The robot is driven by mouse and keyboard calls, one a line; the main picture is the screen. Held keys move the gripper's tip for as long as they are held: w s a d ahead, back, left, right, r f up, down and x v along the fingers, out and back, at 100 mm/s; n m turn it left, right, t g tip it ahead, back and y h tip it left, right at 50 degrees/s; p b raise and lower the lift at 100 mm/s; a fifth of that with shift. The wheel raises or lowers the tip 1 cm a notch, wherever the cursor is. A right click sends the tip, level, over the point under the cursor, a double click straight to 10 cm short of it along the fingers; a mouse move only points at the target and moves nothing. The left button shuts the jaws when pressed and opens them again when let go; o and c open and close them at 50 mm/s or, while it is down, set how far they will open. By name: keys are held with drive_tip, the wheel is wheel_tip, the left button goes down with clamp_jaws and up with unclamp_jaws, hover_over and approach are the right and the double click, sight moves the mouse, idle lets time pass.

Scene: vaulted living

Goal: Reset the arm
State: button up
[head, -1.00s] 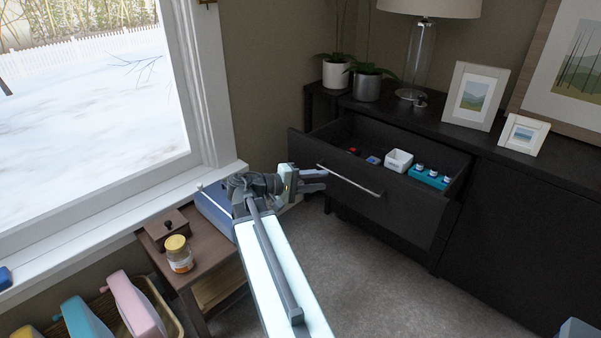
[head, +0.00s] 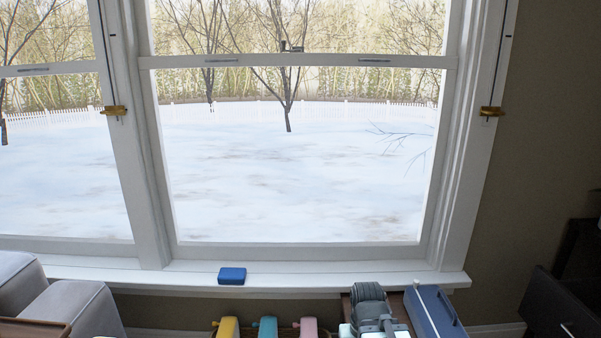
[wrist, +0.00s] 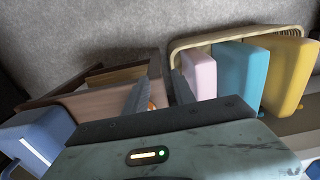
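My arm (head: 372,314) shows at the bottom of the head view, just right of centre, in front of the window sill. My gripper is not clearly visible there. In the wrist view my gripper (wrist: 159,80) has its two dark fingers apart, with nothing held between them. A small orange patch shows in the gap, beyond the fingers; I cannot tell what it belongs to. The brown side table (wrist: 100,97) lies beyond the left finger, and the wicker basket (wrist: 195,41) lies beyond the right finger.
Pink (head: 309,327), teal (head: 268,327) and yellow (head: 228,327) items stand in the basket. A blue-grey case (head: 433,312) is right of my arm. A small blue box (head: 232,275) sits on the sill (head: 330,275). A dark drawer (head: 552,309) juts out at right; a grey armchair (head: 75,308) is at left.

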wheel_tip(320, 180, up, 38)
drive_tip(key=p, duration=3.6)
drive_tip(key=shift+p, duration=0.4)
drive_tip(key=shift+d, duration=0.15)
